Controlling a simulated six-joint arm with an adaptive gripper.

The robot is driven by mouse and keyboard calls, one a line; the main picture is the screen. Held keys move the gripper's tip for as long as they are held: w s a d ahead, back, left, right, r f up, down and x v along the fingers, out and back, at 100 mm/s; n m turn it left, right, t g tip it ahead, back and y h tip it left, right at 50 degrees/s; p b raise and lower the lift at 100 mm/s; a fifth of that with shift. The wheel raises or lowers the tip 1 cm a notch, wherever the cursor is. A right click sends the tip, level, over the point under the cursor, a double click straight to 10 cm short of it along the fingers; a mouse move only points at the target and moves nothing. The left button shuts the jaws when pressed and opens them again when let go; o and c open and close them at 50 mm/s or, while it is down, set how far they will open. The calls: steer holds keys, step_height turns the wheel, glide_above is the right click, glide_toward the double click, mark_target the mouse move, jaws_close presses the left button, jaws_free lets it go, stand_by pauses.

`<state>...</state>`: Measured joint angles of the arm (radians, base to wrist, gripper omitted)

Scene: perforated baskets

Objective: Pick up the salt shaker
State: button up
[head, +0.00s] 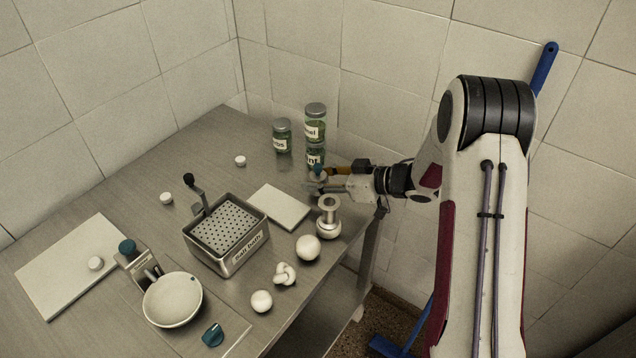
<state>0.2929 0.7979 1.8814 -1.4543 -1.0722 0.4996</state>
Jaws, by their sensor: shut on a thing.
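My gripper (322,180) reaches in from the right over the far right part of the table. It is shut on a small teal-topped thing (318,169), which looks like the salt shaker. The fingers hide most of its body, so I cannot tell whether its base touches the table.
A perforated basket (228,260), white board (279,207) and bowl (172,300) lie leftward. The table's right edge is close.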

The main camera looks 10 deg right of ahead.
mark_target(317, 165)
steer(key=shift+r, duration=4.05)
steer(key=shift+a, duration=0.1)
